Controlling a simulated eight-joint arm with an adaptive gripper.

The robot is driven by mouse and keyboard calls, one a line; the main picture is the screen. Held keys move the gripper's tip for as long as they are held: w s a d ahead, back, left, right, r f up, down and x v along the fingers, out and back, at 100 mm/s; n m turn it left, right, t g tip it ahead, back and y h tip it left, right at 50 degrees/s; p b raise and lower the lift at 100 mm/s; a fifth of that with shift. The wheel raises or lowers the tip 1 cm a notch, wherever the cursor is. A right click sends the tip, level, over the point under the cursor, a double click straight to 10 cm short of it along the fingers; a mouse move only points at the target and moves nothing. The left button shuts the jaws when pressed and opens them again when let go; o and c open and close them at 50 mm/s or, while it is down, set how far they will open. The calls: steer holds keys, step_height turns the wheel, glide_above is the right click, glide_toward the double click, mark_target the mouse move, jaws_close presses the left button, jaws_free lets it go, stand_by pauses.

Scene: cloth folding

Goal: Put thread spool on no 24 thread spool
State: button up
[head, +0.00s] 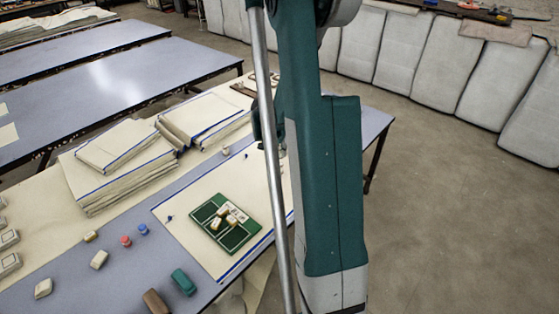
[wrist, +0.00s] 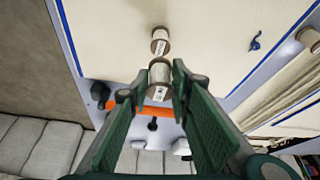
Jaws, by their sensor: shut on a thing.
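In the wrist view my gripper (wrist: 153,84) is shut on a pale thread spool (wrist: 159,72) with brown ends and a white label. A second pale spool (wrist: 160,40) stands on the cream cloth (wrist: 215,40) just beyond the held one. The two look close together in the picture; I cannot tell the gap or relative height. The label numbers are too small to read, so I cannot tell which spool is no 24. In the head view my arm hides most of the gripper and both spools.
A small blue item (wrist: 255,42) lies on the cloth, and another spool (wrist: 310,38) is at the right edge of the wrist view. In the head view a green board (head: 222,238) with small blocks lies on the cloth. Folded cloth stacks (head: 120,160) are at left.

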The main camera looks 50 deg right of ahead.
mark_target(279, 158)
steer(key=shift+f, duration=0.4)
steer(key=shift+f, duration=0.1)
steer(key=shift+f+b, duration=0.4)
steer(key=shift+f, duration=1.4)
steer(key=shift+f, duration=0.2)
steer(key=o, duration=0.8)
steer(key=shift+r, duration=0.2)
steer(key=shift+p+v, duration=1)
steer(key=shift+v, duration=5.05)
